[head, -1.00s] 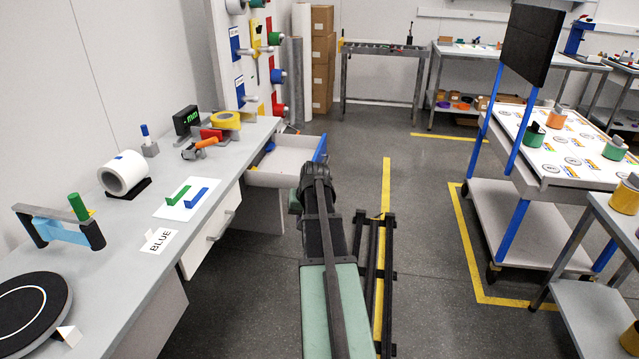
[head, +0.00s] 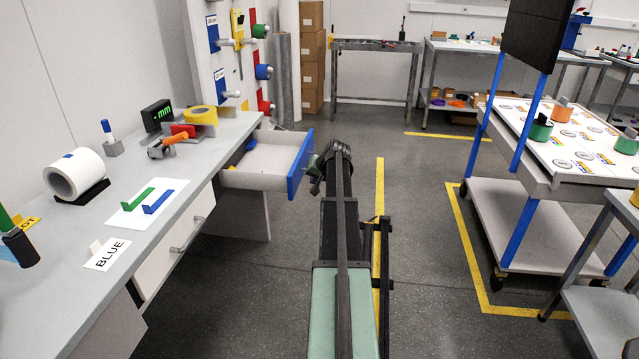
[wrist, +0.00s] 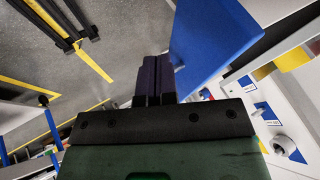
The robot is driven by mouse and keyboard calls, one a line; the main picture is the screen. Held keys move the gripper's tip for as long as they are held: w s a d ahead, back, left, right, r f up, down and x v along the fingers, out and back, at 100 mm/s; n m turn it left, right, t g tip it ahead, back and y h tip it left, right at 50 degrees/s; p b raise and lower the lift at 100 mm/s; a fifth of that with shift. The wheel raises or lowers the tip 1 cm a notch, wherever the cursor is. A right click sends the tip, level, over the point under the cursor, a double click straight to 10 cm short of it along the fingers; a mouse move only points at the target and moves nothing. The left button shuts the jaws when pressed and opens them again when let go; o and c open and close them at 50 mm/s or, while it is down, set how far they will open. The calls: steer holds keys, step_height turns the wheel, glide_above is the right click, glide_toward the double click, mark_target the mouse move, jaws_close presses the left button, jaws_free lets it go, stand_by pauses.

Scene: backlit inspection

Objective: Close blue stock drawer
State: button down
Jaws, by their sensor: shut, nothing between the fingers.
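The blue stock drawer (head: 262,180) stands pulled out from under the grey bench in the head view, with its blue front (head: 300,164) facing right. A small blue item shows inside at its back. In the wrist view the blue front (wrist: 212,42) is a large tilted panel close by. My gripper (wrist: 155,64) shows its dark fingers together and empty, beside the panel's left edge. I cannot tell whether they touch it. In the head view my arm stands just right of the drawer front and mostly hides the gripper.
A closed white drawer (head: 172,246) with a grey handle sits nearer under the bench (head: 190,178). A wheeled cart (head: 535,232) stands right, beyond open floor.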

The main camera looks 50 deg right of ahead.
mark_target(241, 174)
steer(key=shift+w+a+f, duration=0.25)
steer(key=shift+w+f, duration=0.05)
steer(key=shift+w, duration=0.5)
steer(key=shift+w+a+f, duration=0.3)
steer(key=shift+w, duration=0.55)
steer(key=shift+w+a+f, duration=0.25)
steer(key=shift+w+f, duration=0.05)
steer(key=shift+w, duration=0.5)
steer(key=shift+w, duration=0.1)
steer(key=w+a, duration=0.3)
steer(key=w, duration=0.3)
steer(key=w+a, duration=0.4)
steer(key=w, duration=0.3)
steer(key=w+a, duration=0.3)
steer(key=w, duration=0.3)
steer(key=shift+w+a, duration=0.15)
steer(key=shift+w, duration=0.2)
